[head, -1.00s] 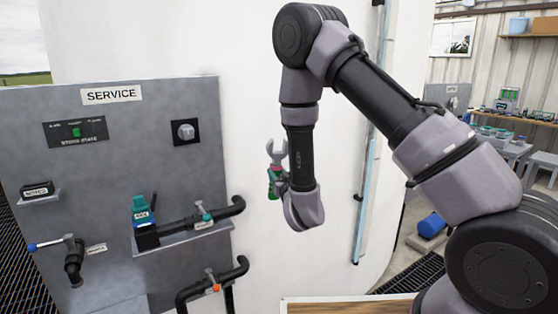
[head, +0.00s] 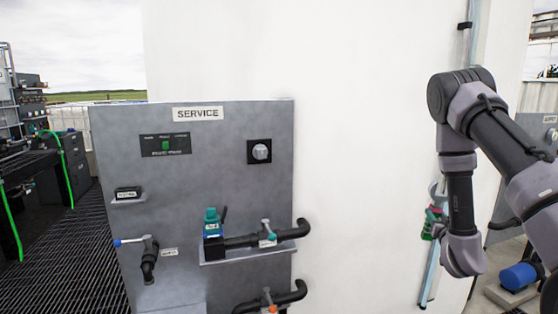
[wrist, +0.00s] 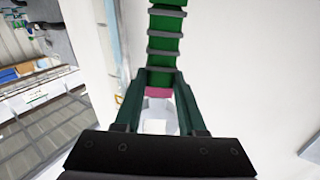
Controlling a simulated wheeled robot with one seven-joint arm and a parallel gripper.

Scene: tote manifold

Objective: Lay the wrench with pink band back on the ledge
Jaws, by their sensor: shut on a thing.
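My gripper (head: 441,213) is shut on the wrench (head: 436,193) and holds it in the air. The wrench has a grey open-jawed head pointing up in the head view. In the wrist view, its green handle with grey rings (wrist: 165,42) extends beyond my fingers (wrist: 160,108). The pink band (wrist: 158,92) shows between the fingers. A wide grey ledge (head: 248,257) juts from the service panel, well left of my gripper. A smaller ledge (head: 127,201) sits higher at the left. I cannot tell which ledge the task names.
The wide ledge carries a teal-topped bottle (head: 211,225); a black pipe (head: 240,241) with a valve runs just above it. A black box (head: 128,192) occupies the small ledge. A blue-handled valve (head: 148,255) projects at lower left. White wall separates the panel from my arm.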

